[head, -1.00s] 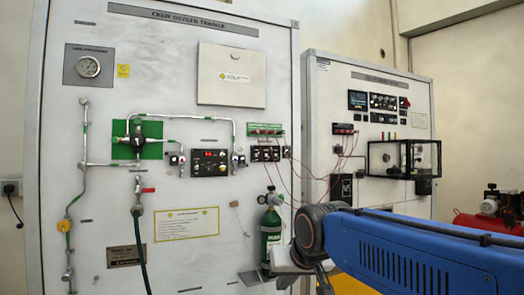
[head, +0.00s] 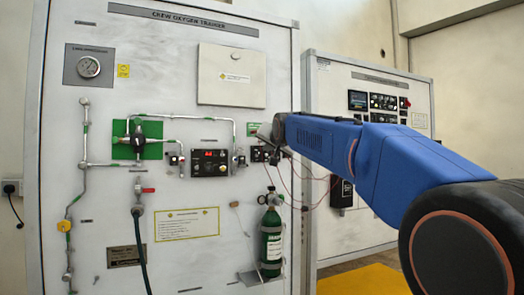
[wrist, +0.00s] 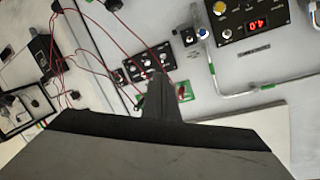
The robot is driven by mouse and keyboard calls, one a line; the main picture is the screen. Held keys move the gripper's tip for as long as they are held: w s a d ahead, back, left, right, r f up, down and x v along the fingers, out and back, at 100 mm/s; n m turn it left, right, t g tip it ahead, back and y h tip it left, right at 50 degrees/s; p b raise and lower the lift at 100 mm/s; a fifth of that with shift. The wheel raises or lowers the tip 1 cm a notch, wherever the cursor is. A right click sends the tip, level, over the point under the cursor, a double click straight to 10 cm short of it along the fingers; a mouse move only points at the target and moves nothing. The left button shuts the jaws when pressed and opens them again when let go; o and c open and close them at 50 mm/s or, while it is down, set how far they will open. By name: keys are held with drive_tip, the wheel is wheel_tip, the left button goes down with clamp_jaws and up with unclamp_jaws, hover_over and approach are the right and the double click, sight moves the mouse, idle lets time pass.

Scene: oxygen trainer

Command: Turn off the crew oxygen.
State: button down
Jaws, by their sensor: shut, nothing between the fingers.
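The white crew oxygen trainer panel (head: 120,45) fills the left and middle of the head view. It carries a black control box with a red display (head: 210,163), which also shows in the wrist view (wrist: 258,24). To its right is a small black switch panel (head: 258,154), partly hidden by my arm; the wrist view shows its switches (wrist: 138,66). A red-handled valve (head: 147,190) sits lower left, and a green square with a dark valve (head: 138,138) above it. My gripper (head: 266,132) is shut and empty, in front of the switch panel; its dark fingers (wrist: 160,82) show in the wrist view.
A green oxygen bottle (head: 271,240) is mounted low on the panel. Thin red wires (wrist: 98,66) loop from the switch panel to the second trainer (head: 385,80) on the right. A dark hose (head: 141,250) hangs below the red-handled valve.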

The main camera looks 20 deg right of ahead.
sight(258, 154)
drive_tip(key=shift+w+d+r, duration=0.15)
drive_tip(key=shift+w+r, duration=0.15)
drive_tip(key=shift+r, duration=0.2)
drive_tip(key=x, duration=1)
drive_tip(key=shift+f+t, duration=0.1)
drive_tip(key=shift+t, duration=0.4)
idle(0.6)
